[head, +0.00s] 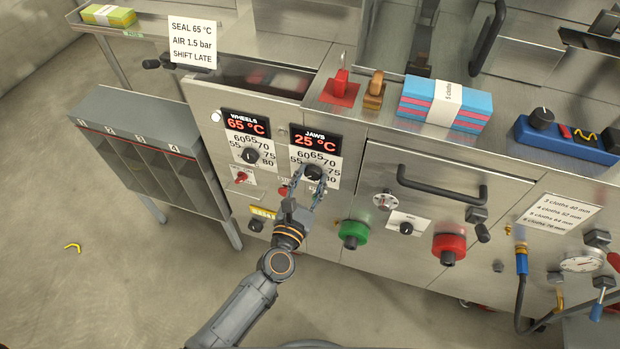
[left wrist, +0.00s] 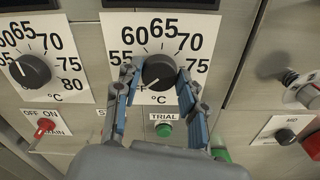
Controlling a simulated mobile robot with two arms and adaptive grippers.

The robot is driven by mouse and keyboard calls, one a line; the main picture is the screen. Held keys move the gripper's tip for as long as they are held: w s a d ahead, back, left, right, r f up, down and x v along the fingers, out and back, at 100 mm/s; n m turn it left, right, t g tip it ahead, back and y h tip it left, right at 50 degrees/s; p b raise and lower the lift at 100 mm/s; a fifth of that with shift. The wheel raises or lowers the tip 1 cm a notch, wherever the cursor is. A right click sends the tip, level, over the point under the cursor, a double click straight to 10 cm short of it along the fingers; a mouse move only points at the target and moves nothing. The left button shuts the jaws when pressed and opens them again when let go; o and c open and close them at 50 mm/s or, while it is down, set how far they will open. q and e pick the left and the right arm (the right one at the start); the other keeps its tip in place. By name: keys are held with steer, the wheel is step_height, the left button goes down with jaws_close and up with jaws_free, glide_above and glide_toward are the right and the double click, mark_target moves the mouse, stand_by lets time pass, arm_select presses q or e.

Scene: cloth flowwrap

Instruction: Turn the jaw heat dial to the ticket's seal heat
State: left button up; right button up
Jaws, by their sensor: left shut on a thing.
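In the left wrist view the knob's white mark points to the lower left, away from the numbers. The jaws display (head: 315,140) reads 25 °C in red. The ticket (head: 192,42) reads SEAL 65 °C, AIR 1.5 bar, SHIFT LATE. My right gripper is not in view.
The wheels dial (head: 250,156) sits left of the jaws dial, under a display (head: 246,123) reading 65 °C. A green trial button (left wrist: 164,129) is just below the gripped knob. Red (head: 449,248) and green (head: 353,234) buttons stick out at right.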

arm_select(q)
steer(key=m, duration=0.4)
steer(key=shift+p, duration=0.3)
steer(key=m, duration=0.3)
steer(key=shift+d+m+p, duration=0.1)
steer(key=shift+m+p, duration=0.25)
steer(key=shift+m, duration=0.05)
steer(key=m+p, duration=0.1)
steer(key=m, duration=0.3)
steer(key=m+p, duration=0.1)
steer(key=m, duration=0.3)
steer(key=shift+f, duration=0.1)
steer(key=m+p, duration=0.1)
steer(key=m, duration=0.4)
steer(key=shift+s+f+m, duration=0.1)
steer(key=shift+m, duration=0.2)
steer(key=m+p, duration=0.1)
steer(key=m, duration=0.4)
steer(key=shift+f+p, duration=0.1)
steer(key=shift+p, duration=0.2)
steer(key=shift+m, duration=0.3)
steer(key=o, duration=1.1)
